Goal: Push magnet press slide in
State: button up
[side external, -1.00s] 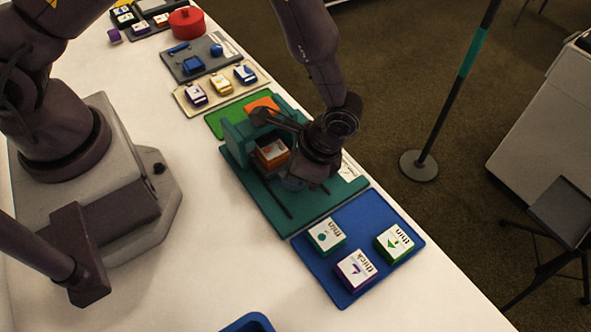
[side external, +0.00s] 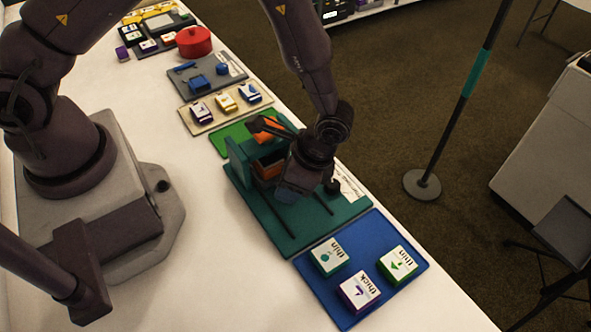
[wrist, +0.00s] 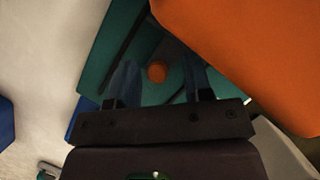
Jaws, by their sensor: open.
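The teal magnet press (side external: 240,163) stands on a teal board (side external: 290,238), with two dark rails along the board. An orange block (side external: 268,168) sits in the press, partly hidden by my gripper (side external: 287,194), which is over the board at the press's near right side. In the wrist view, my gripper (wrist: 160,82) is open, its two fingers pointing down towards the teal board. A small round orange knob-like part (wrist: 157,72) shows between the fingers; I cannot tell whether they touch it. A large orange surface (wrist: 240,50) fills the upper right there.
A blue board (side external: 385,292) with three labelled blocks lies in front of the press. A green board (side external: 228,138), a beige tray (side external: 188,118) with three blocks and a grey board (side external: 230,75) lie behind. A red pot (side external: 194,42) stands farther back.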

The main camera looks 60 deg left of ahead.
jog(key=v, duration=1.3)
jog(key=shift+f, duration=0.1)
jog(key=s+a+r+n+t+h, duration=0.1)
jog(key=s+a+r+n+t, duration=0.3)
jog(key=s+a+r, duration=0.2)
jog(key=s+a+r+n+t+h, duration=0.2)
jog(key=s+a+r+n+t, duration=0.2)
jog(key=r, duration=1.1)
jog(key=s+a+n, duration=0.1)
jog(key=s+a, duration=0.2)
jog(key=a, duration=0.2)
jog(key=shift+s+a+t, duration=0.25)
jog(key=shift+a+t, duration=0.1)
jog(key=shift+t, duration=0.05)
